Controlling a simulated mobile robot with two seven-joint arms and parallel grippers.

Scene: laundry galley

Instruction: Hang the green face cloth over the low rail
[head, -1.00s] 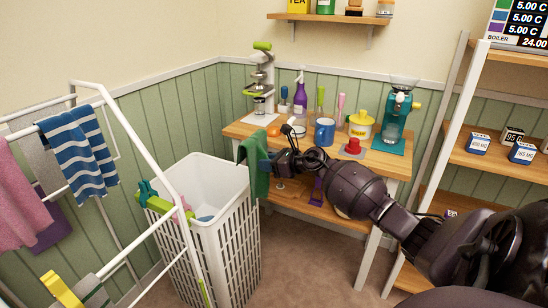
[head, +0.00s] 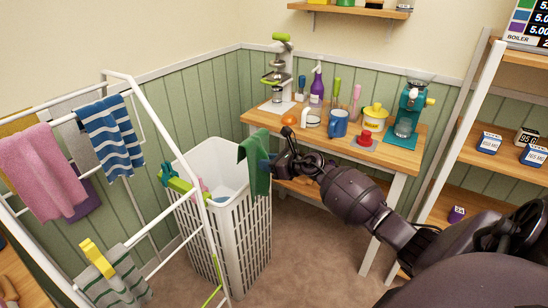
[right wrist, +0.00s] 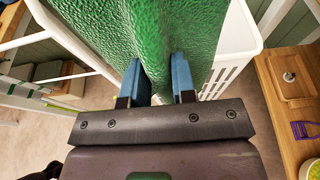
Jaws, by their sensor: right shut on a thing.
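The green face cloth (head: 255,170) hangs from my right gripper (head: 269,167), which is shut on its edge. It hangs in front of the right side of the white laundry basket in the head view. In the right wrist view the cloth (right wrist: 165,30) hangs between the blue fingertips (right wrist: 157,78). The white drying rack (head: 150,122) stands at the left. A low rail (head: 160,265) of the rack bears a grey-and-green striped cloth (head: 122,275) with a yellow peg (head: 95,256). My left gripper is not in view.
The white basket (head: 237,240) stands between the rack and the wooden bench (head: 395,157). A pink towel (head: 45,170) and a blue striped towel (head: 110,135) hang on the upper rails. A green clip (head: 174,180) is by the basket's left rim. Carpet (head: 320,255) shows clear in front of the bench.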

